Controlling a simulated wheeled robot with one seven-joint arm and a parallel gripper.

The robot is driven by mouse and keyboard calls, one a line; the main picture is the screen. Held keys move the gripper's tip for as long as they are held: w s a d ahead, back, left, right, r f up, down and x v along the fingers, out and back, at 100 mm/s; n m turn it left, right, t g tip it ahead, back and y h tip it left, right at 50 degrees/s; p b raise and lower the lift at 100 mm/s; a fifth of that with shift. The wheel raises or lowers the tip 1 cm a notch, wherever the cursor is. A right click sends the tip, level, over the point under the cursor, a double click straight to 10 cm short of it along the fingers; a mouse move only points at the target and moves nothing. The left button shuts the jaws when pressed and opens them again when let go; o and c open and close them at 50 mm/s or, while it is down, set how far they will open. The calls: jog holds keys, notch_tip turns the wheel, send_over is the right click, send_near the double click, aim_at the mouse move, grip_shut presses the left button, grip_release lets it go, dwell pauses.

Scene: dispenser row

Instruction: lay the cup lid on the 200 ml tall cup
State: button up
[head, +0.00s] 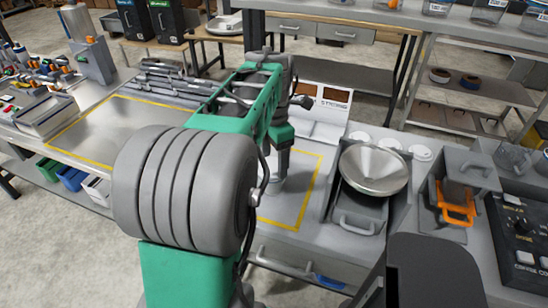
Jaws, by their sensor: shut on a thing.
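My gripper (281,170) points down over the yellow-outlined work area, mostly behind my green arm. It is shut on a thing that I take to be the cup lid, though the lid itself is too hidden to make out. A pale, clear cup-like shape (272,182) stands right below and beside the fingertips, partly covered by my arm. I cannot tell whether the held thing touches it, nor read any size mark.
Several white round discs (391,144) lie in a row at the back right. A metal funnel bowl (374,169) sits over a grey tray. An orange-handled device (457,204) and a dark control panel (520,232) stand at the right. A dispenser with a white front (324,104) stands behind the gripper.

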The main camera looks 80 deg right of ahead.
aim_at(276, 163)
jog(key=shift+s+d+f, duration=0.1)
jog(key=shift+s+d, duration=0.05)
jog(key=shift+s, duration=0.05)
jog(key=shift+f, duration=0.35)
dwell(0.4)
jog(key=o, duration=1.4)
jog(key=shift+c, duration=0.2)
jog(key=shift+o, duration=0.2)
jog(key=shift+r+p, duration=2.5)
jog(key=shift+r, duration=0.55)
